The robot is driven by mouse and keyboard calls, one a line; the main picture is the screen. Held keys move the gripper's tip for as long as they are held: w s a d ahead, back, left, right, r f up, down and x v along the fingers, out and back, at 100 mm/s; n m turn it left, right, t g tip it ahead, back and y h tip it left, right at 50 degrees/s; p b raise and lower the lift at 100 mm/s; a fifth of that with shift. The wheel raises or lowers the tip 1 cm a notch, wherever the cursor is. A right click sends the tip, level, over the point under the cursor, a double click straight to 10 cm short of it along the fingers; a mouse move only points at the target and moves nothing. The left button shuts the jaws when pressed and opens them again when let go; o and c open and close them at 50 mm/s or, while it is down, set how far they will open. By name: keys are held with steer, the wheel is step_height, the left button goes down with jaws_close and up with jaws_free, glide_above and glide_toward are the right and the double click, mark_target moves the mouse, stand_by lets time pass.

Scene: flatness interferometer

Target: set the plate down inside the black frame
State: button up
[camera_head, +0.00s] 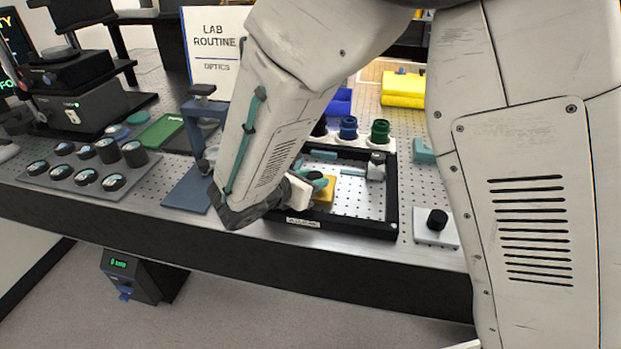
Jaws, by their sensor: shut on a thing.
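The black frame (391,200) lies on the perforated bench top at the middle, partly hidden on its left by my arm. A small amber-yellow plate (326,187) shows over the frame's opening, near its front left part. My gripper (318,183), with teal fingers, is at this plate and shut on it. Part of the plate and of the gripper is hidden by my arm and the fingers. I cannot tell whether the plate touches the surface below or hangs just above it.
A small grey block (376,166) sits at the frame's back right corner. Blue (348,128) and green (380,132) bottles stand behind it. A black knob on a pale plate (437,228) is to the right. A blue stand (188,190) and a tray of lenses (75,178) are left.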

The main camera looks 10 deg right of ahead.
steer(key=shift+f, duration=0.25)
steer(key=shift+s+f, duration=0.2)
steer(key=shift+f, duration=0.2)
steer(key=o, duration=1.2)
steer(key=shift+s+d+f, duration=0.1)
steer(key=shift+r, duration=0.5)
steer(key=v, duration=1.2)
steer(key=shift+w+r, duration=0.25)
